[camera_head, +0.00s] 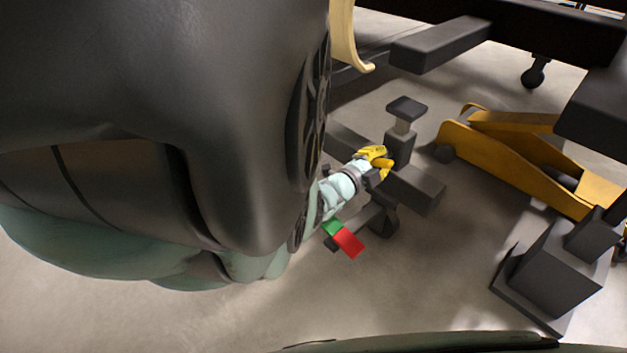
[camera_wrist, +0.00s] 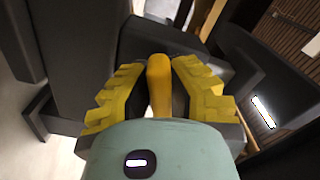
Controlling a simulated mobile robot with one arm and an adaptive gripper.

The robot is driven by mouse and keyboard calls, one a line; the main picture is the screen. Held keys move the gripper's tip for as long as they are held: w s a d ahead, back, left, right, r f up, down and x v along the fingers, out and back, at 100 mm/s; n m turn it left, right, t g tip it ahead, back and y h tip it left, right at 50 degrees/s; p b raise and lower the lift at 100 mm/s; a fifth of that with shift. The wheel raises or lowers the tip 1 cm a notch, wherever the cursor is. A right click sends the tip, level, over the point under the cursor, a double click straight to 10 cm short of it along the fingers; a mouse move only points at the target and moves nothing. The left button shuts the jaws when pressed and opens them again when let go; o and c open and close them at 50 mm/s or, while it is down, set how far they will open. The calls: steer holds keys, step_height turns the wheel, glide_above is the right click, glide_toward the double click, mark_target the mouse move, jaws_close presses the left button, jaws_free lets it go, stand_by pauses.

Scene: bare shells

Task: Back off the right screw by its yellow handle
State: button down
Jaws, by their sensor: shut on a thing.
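My gripper (camera_head: 377,160) reaches in from the left in the head view, low beside a dark grey beam. In the wrist view its yellow ridged fingers (camera_wrist: 159,92) are closed on both sides of a smooth yellow handle (camera_wrist: 159,75). In the head view the handle is hard to tell from the yellow fingers. The screw itself is hidden behind the handle and the gripper. The dark grey beam (camera_head: 412,188) carries a short post with a flat dark cap (camera_head: 406,108) just behind the gripper.
A yellow low frame (camera_head: 510,160) stands on the floor to the right. A dark grey block on a base plate (camera_head: 560,270) is at the lower right. Dark beams (camera_head: 440,45) cross above. Grey floor (camera_head: 440,280) is open in front of the gripper.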

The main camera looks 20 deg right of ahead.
steer(key=shift+a+f, duration=0.15)
steer(key=shift+f, duration=0.1)
stand_by(0.3)
steer(key=c, duration=0.9)
jaws_free()
steer(key=shift+r, duration=0.2)
steer(key=shift+c, duration=0.2)
steer(key=shift+o, duration=0.2)
